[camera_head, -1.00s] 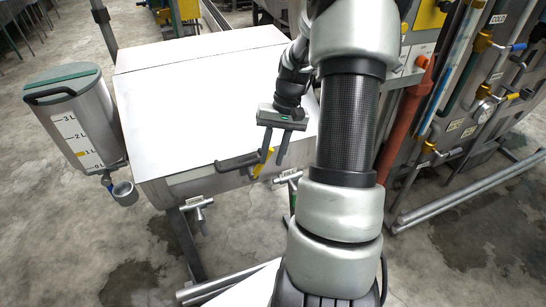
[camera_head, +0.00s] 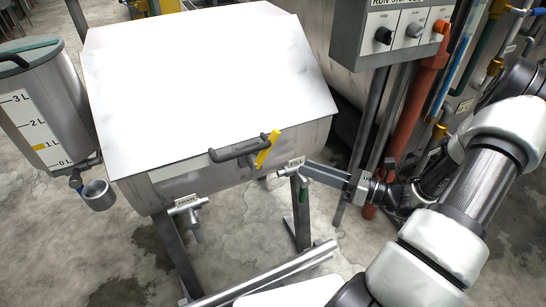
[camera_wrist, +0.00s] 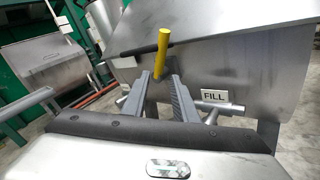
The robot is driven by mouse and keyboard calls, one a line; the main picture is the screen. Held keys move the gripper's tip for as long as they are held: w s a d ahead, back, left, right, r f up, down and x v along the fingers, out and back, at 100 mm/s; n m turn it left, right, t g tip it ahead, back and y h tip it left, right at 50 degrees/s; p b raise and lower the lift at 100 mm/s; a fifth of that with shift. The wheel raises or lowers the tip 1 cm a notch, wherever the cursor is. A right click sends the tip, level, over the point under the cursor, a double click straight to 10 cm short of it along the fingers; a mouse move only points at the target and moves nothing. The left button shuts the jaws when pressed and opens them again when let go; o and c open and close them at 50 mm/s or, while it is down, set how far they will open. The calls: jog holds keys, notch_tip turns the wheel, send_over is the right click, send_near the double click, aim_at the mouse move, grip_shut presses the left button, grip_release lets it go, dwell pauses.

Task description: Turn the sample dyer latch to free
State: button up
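The dyer latch is a yellow lever (camera_head: 267,149) on the front of the steel sample dyer (camera_head: 165,183), just right of the dark lid handle (camera_head: 240,150). It slants up and to the right. In the wrist view the yellow lever (camera_wrist: 161,50) stands nearly upright, ahead of the gap between my fingertips. My gripper (camera_head: 308,171) is at the dyer's front right, beside the FILL valve and right of the latch. In the wrist view my gripper (camera_wrist: 160,80) has its fingers apart with nothing held between them. I see no contact with the latch.
The FILL valve (camera_head: 293,168) is close to my fingers, and its label (camera_wrist: 214,96) shows in the wrist view. The DRAIN valve (camera_head: 188,205) is at left. A control box (camera_head: 400,30) and red pipe (camera_head: 405,120) stand at right. A measuring tank (camera_head: 40,110) is at left.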

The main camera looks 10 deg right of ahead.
jog(key=b+x, duration=0.1)
jog(key=x, duration=1.1)
jog(key=shift+w+a+b, duration=0.15)
jog(key=shift+a+b, duration=0.05)
jog(key=shift+b, duration=0.2)
grip_shut()
